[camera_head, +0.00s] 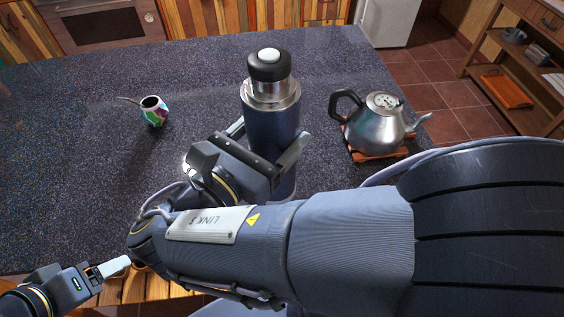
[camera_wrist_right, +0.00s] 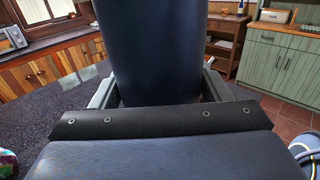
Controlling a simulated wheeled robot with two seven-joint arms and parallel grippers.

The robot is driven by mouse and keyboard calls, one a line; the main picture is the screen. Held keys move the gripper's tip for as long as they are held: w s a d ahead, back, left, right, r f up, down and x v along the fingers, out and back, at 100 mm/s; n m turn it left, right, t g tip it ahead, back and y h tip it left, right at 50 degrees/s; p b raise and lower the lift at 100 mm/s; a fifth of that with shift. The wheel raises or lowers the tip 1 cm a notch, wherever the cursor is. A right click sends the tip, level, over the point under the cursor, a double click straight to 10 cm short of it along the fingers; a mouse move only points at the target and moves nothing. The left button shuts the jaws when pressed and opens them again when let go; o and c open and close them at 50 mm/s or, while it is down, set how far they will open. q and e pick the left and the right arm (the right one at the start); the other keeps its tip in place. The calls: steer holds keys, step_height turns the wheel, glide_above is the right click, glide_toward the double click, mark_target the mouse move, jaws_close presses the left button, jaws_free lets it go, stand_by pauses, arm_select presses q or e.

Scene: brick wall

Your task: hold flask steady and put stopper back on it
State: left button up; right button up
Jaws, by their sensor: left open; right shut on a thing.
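The dark blue flask (camera_head: 270,122) stands upright on the counter, with a steel collar and neck. A black stopper with a pale button (camera_head: 268,66) sits at the top of the neck; I cannot tell how firmly it is seated. My right gripper (camera_head: 266,140) is shut on the flask body, one finger on each side. In the right wrist view the flask body (camera_wrist_right: 152,45) fills the space between the fingers of the right gripper (camera_wrist_right: 158,88). My left gripper (camera_head: 120,266) is open and empty at the lower left, low by the counter's front edge, away from the flask.
A steel kettle (camera_head: 376,126) stands on a wooden trivet (camera_head: 372,155) right of the flask. A colourful mate cup (camera_head: 153,111) with a straw stands at the left. The dark speckled counter (camera_head: 70,170) is clear on the left. My right forearm crosses the front.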

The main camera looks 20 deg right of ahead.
steer(key=w+d+f, duration=0.7)
steer(key=w+f, duration=0.2)
steer(key=w, duration=0.2)
steer(key=shift+w+b, duration=0.25)
steer(key=shift+b, duration=0.2)
steer(key=f, duration=0.4)
steer(key=shift+w+d+b, duration=0.2)
steer(key=shift+w+b, duration=0.1)
steer(key=shift+f, duration=0.1)
steer(key=o, duration=1.9)
steer(key=shift+f, duration=0.1)
